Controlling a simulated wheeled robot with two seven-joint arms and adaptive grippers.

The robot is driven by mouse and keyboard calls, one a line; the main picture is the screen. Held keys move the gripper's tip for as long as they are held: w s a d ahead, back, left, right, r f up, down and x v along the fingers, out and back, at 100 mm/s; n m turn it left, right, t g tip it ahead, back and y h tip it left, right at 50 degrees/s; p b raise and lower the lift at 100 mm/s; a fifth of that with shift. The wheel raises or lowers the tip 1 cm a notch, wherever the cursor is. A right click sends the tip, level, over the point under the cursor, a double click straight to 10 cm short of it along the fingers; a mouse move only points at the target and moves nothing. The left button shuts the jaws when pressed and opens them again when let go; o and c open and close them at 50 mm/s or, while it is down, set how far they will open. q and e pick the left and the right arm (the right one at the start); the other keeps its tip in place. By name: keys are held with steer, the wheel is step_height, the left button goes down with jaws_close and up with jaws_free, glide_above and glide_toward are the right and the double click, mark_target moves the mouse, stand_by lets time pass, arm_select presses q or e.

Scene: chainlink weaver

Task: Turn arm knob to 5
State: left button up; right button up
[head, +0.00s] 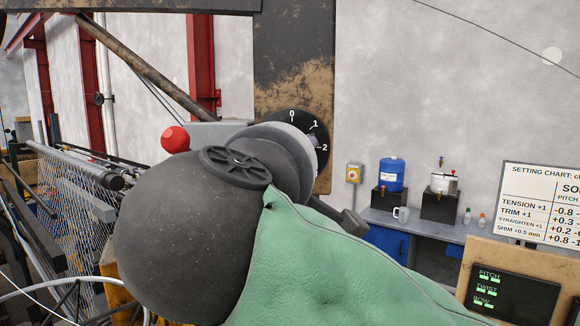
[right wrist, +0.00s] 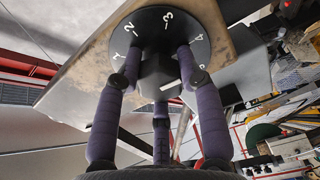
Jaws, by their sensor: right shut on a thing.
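The arm knob (right wrist: 158,72) is a dark faceted knob in the right wrist view. It stands in front of a round black dial (right wrist: 145,28) with white numbers, of which 2 and 3 read clearly. A short white line shows on the knob; I cannot tell exactly which number it points at. The fingers of my right gripper (right wrist: 155,70) are closed around the knob. In the head view the dial (head: 318,128) shows 0, 1 and 2 at its upper right edge. My right wrist and green-sleeved arm hide the knob and the rest of the dial there. My left gripper is not in view.
The dial is on a worn dark post (head: 290,60). A red ball-ended handle (head: 175,139) is just left of my wrist. Wire mesh (head: 75,200) stands at left. A bench (head: 430,225), a setting chart (head: 545,205) and a display (head: 510,298) are at right.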

steer(key=m+b, duration=0.2)
steer(key=m, duration=0.2)
steer(key=shift+a+f, duration=0.1)
steer(key=shift+a, duration=0.05)
steer(key=m+b, duration=0.2)
steer(key=m, duration=0.1)
steer(key=shift+r+m, duration=0.2)
steer(key=shift+m, duration=0.1)
steer(key=shift+r+m, duration=0.1)
steer(key=shift+m, duration=0.2)
steer(key=shift+d+r, duration=0.1)
steer(key=shift+d, duration=0.1)
steer(key=o, duration=1.1)
steer(key=shift+o, duration=0.2)
steer(key=shift+w+a, duration=0.15)
steer(key=s+a, duration=0.1)
steer(key=s, duration=0.6)
steer(key=shift+s, duration=0.25)
